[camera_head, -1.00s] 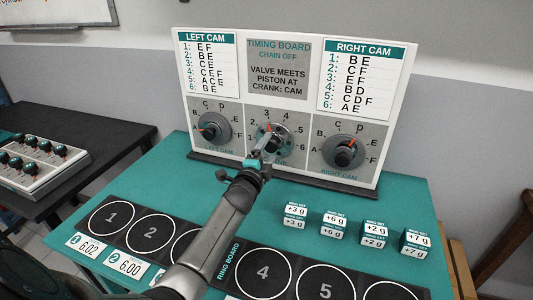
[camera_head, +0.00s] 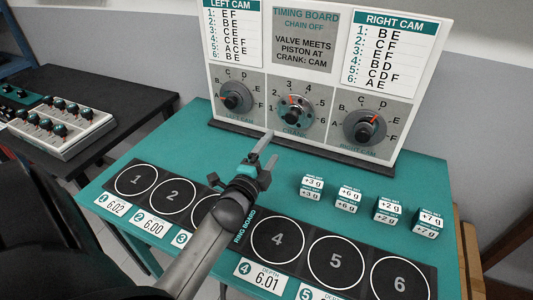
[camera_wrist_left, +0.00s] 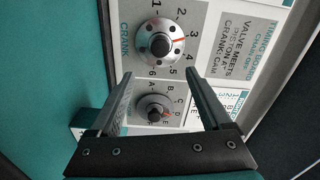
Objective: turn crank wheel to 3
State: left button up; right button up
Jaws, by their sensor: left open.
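The crank wheel (camera_head: 291,110) is a round silver dial with a dark hub in the middle of the white timing board (camera_head: 446,60). Its red pointer points at the 3; the wheel (camera_wrist_left: 159,46) also shows in the left wrist view with its pointer beside the 3. My left gripper (camera_head: 270,147) is open and empty, in front of the board and below the wheel, apart from it. In the left wrist view its two fingers (camera_wrist_left: 159,76) stand wide apart with nothing between them. My right gripper is not in view.
The left cam dial (camera_head: 235,98) and right cam dial (camera_head: 364,126) flank the crank. Several small weight blocks (camera_head: 348,199) stand on the teal table (camera_head: 420,165) at the right. The ring board (camera_head: 310,236) lies in front. A side table (camera_head: 100,85) holds a knob panel.

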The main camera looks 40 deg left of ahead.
pick_arm(q)
jog(key=shift+v, duration=0.95)
